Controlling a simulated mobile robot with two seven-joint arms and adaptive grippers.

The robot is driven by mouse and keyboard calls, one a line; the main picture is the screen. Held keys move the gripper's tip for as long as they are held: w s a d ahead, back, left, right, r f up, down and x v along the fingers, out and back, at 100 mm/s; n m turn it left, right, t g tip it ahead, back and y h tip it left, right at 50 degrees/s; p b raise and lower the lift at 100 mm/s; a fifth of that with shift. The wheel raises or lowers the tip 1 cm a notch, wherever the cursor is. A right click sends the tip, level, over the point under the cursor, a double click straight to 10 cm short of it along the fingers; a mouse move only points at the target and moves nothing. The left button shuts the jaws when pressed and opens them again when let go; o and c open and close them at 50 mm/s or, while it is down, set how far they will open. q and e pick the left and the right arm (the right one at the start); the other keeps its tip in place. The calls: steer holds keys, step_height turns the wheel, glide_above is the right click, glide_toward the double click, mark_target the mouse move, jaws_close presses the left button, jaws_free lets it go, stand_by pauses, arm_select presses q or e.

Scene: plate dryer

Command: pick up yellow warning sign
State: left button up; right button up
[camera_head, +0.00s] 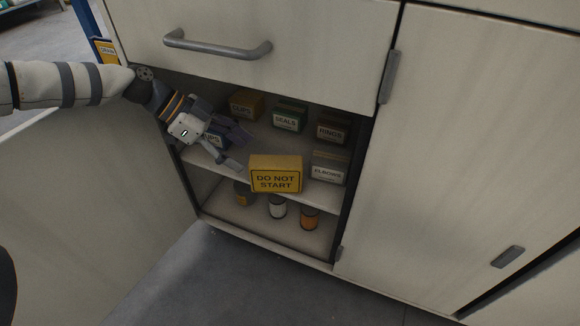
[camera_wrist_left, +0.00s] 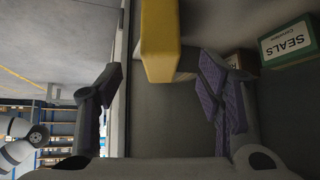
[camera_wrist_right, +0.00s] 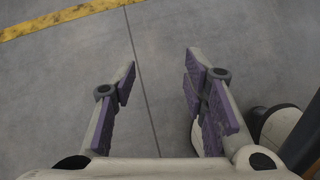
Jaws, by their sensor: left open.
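The yellow warning sign (camera_head: 276,174), lettered "DO NOT START", stands at the front edge of the middle shelf in the open cabinet. My left gripper (camera_head: 236,153) reaches into the cabinet from the left, open, just up and left of the sign and apart from it in the head view. In the left wrist view the yellow sign (camera_wrist_left: 160,45) shows edge-on at the top, ahead of and between the spread fingers (camera_wrist_left: 160,95). My right gripper (camera_wrist_right: 165,75) is open and empty above the bare floor in the right wrist view; it is not seen in the head view.
Boxes marked SEALS (camera_head: 289,117), RINGS (camera_head: 332,128) and ELBOWS (camera_head: 329,167) stand behind and right of the sign. Several cans (camera_head: 278,207) stand on the shelf below. A drawer handle (camera_head: 217,45) juts out above the opening. Floor in front is clear.

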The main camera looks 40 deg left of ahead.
mark_target(251, 160)
arm_select(q)
steer(key=b+x, duration=0.2)
steer(key=x, duration=0.3)
steer(key=shift+w+f, duration=0.1)
steer(key=shift+f, duration=0.3)
steer(key=x, duration=0.1)
steer(key=b+x, duration=0.1)
steer(key=x, duration=0.1)
steer(key=b+x, duration=0.1)
steer(key=x, duration=0.1)
steer(key=shift+w+d+r, duration=0.2)
steer(key=shift+w+d, duration=0.1)
steer(key=shift+d, duration=0.15)
steer(key=shift+r, duration=0.2)
steer(key=shift+c, duration=0.2)
steer(key=c, duration=1.3)
arm_select(e)
steer(key=f, duration=0.1)
steer(key=s+f, duration=0.1)
steer(key=f+g, duration=0.1)
steer(key=shift+s+d+f, duration=0.1)
steer(key=shift+s, duration=0.25)
